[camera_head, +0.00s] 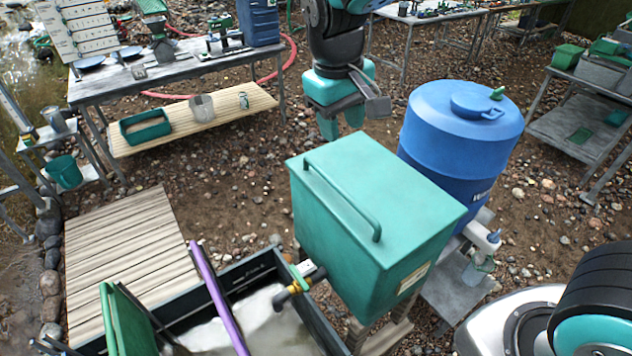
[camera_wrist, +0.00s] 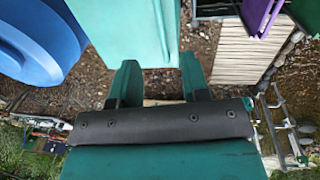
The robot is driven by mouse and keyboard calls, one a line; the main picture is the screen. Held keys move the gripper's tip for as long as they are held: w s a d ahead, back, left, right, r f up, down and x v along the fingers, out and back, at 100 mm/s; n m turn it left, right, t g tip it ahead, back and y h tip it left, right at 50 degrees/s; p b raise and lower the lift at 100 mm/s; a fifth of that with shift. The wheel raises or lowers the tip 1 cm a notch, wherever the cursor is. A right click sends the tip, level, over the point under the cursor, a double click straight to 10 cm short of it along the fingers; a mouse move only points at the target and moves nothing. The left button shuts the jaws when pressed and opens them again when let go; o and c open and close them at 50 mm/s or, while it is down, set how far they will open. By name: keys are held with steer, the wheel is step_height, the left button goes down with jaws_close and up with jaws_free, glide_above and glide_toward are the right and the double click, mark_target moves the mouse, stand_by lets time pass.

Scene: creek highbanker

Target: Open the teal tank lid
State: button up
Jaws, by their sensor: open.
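The teal tank (camera_head: 345,255) is a box standing upright near the middle of the head view. Its flat teal lid (camera_head: 385,185) lies level on top and looks shut. A long teal bar handle (camera_head: 340,200) runs along the lid's left edge. My gripper (camera_head: 341,128) is beyond the tank's far side, pointing down, with empty space between its fingers. In the wrist view my gripper (camera_wrist: 160,78) has its two teal fingers spread apart with only ground between them.
A blue water barrel (camera_head: 455,135) stands close to the tank's right. A dark trough (camera_head: 245,275) with a purple bar (camera_head: 215,295) lies at front left. A wooden slat platform (camera_head: 130,255) is left of it. A workbench (camera_head: 180,65) stands at back left. Pebbly ground lies between.

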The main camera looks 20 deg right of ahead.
steer(key=w+a, duration=0.1)
steer(key=w, duration=0.1)
steer(key=p, duration=0.4)
glide_toward(340, 188)
steer(key=shift+h, duration=0.3)
steer(key=f, duration=0.6)
steer(key=d+f, duration=0.1)
steer(key=f, duration=0.1)
steer(key=shift+w+f, duration=0.25)
steer(key=shift+f, duration=0.15)
